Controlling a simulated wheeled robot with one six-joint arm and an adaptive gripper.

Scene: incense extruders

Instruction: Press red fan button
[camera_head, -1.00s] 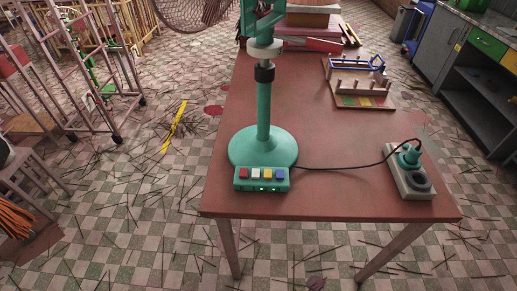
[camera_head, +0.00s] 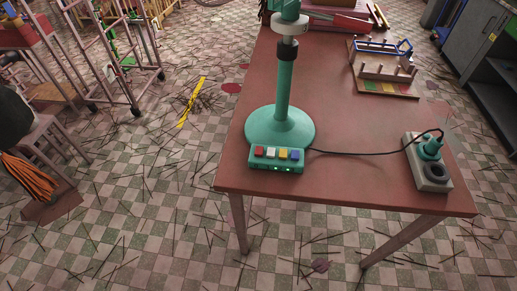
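The red button (camera_head: 259,151) is the leftmost of a row on the teal control box at the front of the fan's base. White, yellow and blue buttons sit to its right. Small green lights glow on the box's front face. The teal fan (camera_head: 283,90) stands upright on the table, with its round base near the front edge; its head is out of the picture. My gripper is not in view.
The brown table (camera_head: 345,165) has bare room right of the fan. A black cord runs to a power strip (camera_head: 433,170) at the right. A wooden rack (camera_head: 385,70) stands farther back. Incense sticks litter the checkered floor, and a stool (camera_head: 45,130) stands left.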

